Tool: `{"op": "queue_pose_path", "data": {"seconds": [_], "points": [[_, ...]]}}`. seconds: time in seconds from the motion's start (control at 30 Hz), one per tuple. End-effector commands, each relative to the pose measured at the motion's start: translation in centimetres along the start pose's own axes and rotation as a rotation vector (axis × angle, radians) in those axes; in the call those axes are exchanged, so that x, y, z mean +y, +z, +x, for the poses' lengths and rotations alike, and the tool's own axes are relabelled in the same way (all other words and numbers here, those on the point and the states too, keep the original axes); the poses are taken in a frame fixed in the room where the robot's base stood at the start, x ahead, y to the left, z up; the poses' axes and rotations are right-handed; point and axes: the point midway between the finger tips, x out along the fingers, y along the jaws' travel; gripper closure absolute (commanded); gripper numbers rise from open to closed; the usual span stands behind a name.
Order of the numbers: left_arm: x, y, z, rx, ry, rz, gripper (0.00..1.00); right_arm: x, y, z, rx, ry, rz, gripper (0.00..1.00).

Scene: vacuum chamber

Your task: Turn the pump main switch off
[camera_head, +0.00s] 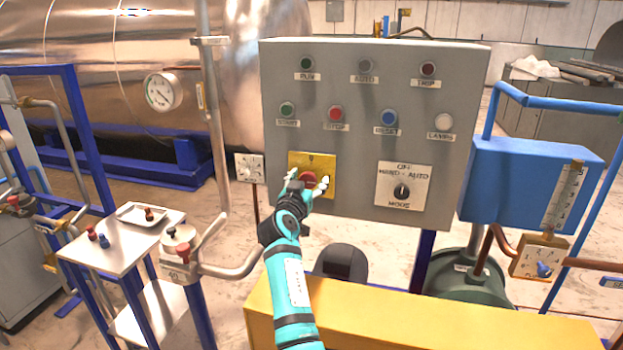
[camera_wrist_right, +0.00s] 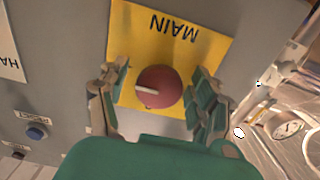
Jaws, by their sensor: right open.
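The pump main switch is a red round knob (camera_head: 308,180) on a yellow plate (camera_head: 325,160) at the lower left of the grey control panel (camera_head: 375,145). In the right wrist view the red knob (camera_wrist_right: 160,87) carries a pale pointer mark, and its yellow plate (camera_wrist_right: 185,52) reads MAIN, upside down. My right gripper (camera_head: 307,185) is at the knob. In the right wrist view its open fingers (camera_wrist_right: 160,95) stand on both sides of the knob, with gaps between. My left gripper is not in view.
A mode selector (camera_head: 401,190) sits to the right on the panel, with several push buttons and lamps above. A yellow beam (camera_head: 420,320) runs below the panel. A small side table (camera_head: 125,240) and pipes stand left; a blue box (camera_head: 520,180) is right.

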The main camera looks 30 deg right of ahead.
Motion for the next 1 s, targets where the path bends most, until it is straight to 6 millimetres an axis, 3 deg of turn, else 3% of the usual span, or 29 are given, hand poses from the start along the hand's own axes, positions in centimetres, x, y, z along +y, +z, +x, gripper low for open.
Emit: {"op": "queue_pose_path", "data": {"seconds": [0.17,0.6,1.0], "points": [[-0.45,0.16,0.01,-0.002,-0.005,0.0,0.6,0.0,0.03,0.0,0.0,0.0,0.0,0.35],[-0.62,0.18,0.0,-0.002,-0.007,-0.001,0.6,0.02,0.01,0.02,0.0,0.0,0.0,0.91],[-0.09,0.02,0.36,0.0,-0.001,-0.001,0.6,0.09,0.03,0.05,0.002,0.0,-0.088,0.91]]}}
